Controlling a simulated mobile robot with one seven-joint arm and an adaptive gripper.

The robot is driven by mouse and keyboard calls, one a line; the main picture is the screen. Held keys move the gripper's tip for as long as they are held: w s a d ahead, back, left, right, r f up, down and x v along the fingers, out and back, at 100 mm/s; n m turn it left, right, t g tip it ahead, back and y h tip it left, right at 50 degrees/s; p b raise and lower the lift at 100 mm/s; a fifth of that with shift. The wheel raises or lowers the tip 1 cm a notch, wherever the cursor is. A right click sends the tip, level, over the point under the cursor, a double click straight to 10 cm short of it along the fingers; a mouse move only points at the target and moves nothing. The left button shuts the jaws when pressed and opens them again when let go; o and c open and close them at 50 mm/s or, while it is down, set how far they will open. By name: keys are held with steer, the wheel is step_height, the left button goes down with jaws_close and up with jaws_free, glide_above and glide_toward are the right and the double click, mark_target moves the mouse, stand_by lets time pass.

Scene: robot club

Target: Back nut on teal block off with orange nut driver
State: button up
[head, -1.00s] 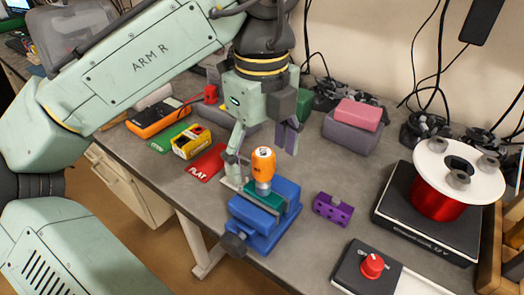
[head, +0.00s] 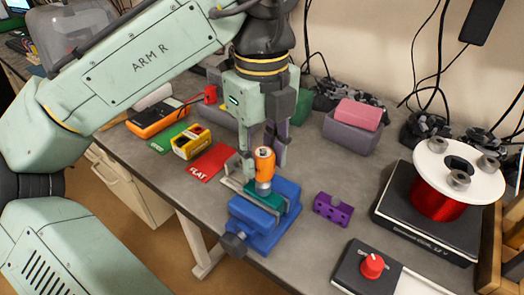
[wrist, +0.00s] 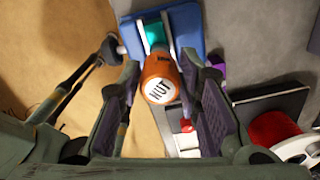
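The orange nut driver (head: 264,166) stands upright on the teal block (head: 268,198), its handle up. Its white end cap marked NUT (wrist: 160,91) faces the wrist camera. The teal block, also in the wrist view (wrist: 154,33), is held in the blue vise (head: 255,216). My gripper (head: 265,158) points down with one finger on each side of the driver's handle. In the wrist view the fingers (wrist: 161,65) are partly closed, with a narrow gap visible beside the handle. The nut is hidden under the driver.
A purple holed block (head: 333,209) lies right of the vise. A red FLAT mat (head: 211,163) and a yellow-black device (head: 191,142) lie left. A box with a red knob (head: 372,266) and a red spool (head: 438,205) stand right.

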steer(key=c, duration=0.7)
steer(key=n, duration=0.3)
jaws_close()
steer(key=n, duration=0.5)
steer(key=o, duration=0.7)
jaws_free()
steer(key=shift+n, duration=0.5)
steer(key=shift+c, duration=0.2)
jaws_close()
steer(key=shift+r, duration=3.55)
